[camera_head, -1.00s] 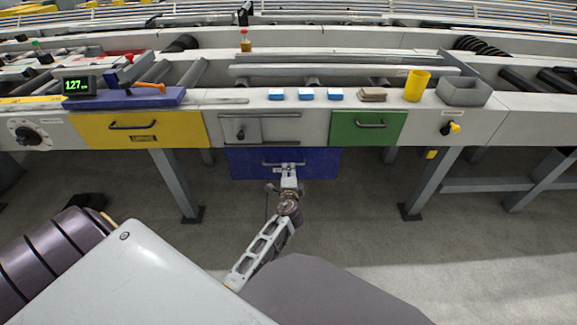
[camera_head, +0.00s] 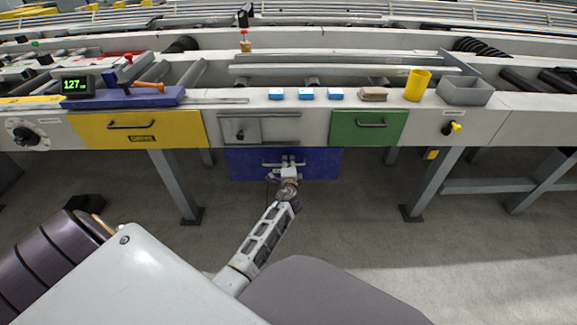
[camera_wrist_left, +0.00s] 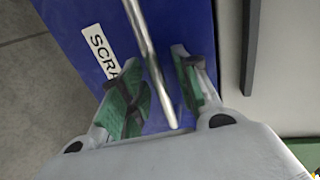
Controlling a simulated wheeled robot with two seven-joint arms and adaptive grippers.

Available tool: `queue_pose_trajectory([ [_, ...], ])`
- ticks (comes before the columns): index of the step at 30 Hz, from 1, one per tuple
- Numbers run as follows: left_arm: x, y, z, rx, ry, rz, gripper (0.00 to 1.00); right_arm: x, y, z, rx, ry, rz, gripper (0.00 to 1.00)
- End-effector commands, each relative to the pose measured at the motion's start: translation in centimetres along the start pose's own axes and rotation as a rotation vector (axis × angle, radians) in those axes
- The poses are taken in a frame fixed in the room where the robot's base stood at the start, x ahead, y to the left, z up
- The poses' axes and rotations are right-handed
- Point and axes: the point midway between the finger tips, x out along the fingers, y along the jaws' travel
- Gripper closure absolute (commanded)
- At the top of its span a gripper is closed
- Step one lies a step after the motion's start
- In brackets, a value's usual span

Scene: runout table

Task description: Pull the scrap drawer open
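The blue scrap drawer (camera_head: 240,165) hangs below the table front, under the grey panel. In the left wrist view its blue face (camera_wrist_left: 85,20) carries a white label (camera_wrist_left: 100,50) that reads "SCRA", cut off by a finger. A metal bar handle (camera_wrist_left: 150,60) runs across the face, and its lower end lies between the fingers. My left gripper (camera_head: 287,163) is at the handle in the head view. In the left wrist view the gripper (camera_wrist_left: 160,90) is open, with green-padded fingers either side of the bar and gaps visible. My right gripper is not in view.
A yellow drawer (camera_head: 170,130) and a green drawer (camera_head: 345,128) sit in the table front above. A table leg (camera_head: 175,185) stands on the left and another (camera_head: 433,182) on the right. The floor between them is clear.

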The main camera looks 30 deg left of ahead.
Motion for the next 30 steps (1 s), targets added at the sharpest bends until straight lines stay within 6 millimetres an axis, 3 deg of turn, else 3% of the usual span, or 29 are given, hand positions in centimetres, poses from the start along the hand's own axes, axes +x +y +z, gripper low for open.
queue_pose_trajectory([
  [4, -0.01, 0.00, 0.01, 0.000, 0.000, 0.000, 0.71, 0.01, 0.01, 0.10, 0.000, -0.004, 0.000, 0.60],
  [11, -0.02, 0.01, 0.01, 0.000, 0.000, 0.000, 1.00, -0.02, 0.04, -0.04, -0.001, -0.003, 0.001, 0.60],
  [30, -0.04, 0.11, 0.00, 0.000, 0.000, 0.002, 1.00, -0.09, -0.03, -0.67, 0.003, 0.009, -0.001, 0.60],
])
